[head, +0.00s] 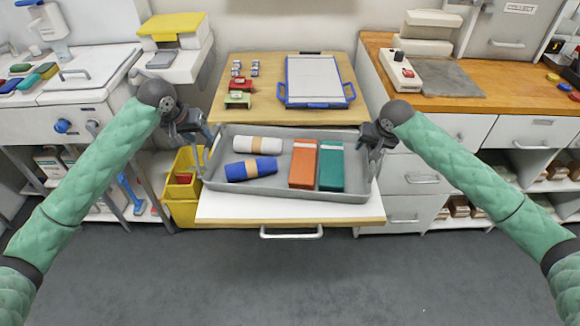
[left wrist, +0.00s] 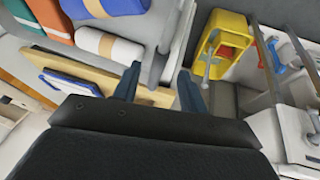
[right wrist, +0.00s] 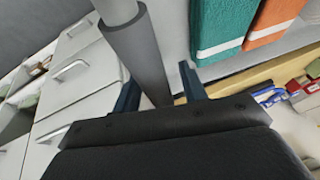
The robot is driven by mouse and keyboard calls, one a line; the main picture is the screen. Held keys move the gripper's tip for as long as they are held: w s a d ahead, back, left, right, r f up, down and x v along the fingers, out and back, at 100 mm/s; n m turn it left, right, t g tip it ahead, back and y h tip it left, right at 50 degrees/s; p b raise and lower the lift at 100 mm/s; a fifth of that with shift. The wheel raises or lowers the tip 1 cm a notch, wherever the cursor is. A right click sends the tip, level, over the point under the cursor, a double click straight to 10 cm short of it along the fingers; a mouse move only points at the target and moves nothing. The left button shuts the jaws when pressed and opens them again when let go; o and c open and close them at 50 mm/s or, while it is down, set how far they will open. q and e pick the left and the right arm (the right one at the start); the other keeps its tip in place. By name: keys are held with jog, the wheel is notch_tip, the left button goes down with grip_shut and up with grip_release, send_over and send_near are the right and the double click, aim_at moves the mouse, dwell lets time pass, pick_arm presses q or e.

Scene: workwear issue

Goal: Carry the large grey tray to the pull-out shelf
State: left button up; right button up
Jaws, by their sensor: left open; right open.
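The large grey tray (head: 290,195) is over the white pull-out shelf (head: 290,212); I cannot tell whether it touches all along. It looks level. It holds a white roll (head: 257,143), a blue roll (head: 250,169), an orange folded item (head: 303,164) and a teal one (head: 331,166). My left gripper (head: 198,136) is open at the tray's left end, with its grey handle (left wrist: 174,35) by the fingers. My right gripper (head: 376,148) is open at the right end. In the right wrist view, a grey handle grip (right wrist: 143,60) reaches between its fingers.
Behind the shelf is a wooden top with a blue-framed board (head: 313,80) and small red and green items (head: 238,91). A yellow bin (head: 181,200) stands left of the shelf. White drawers (head: 415,175) stand on the right. The floor in front is clear.

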jog(key=shift+s+r, duration=0.1)
jog(key=shift+r, duration=0.1)
pick_arm(q)
jog(key=v, duration=0.3)
jog(key=shift+s+a+r, duration=0.1)
jog(key=shift+r, duration=0.15)
pick_arm(e)
jog(key=v, duration=1.1)
jog(key=shift+r, duration=0.25)
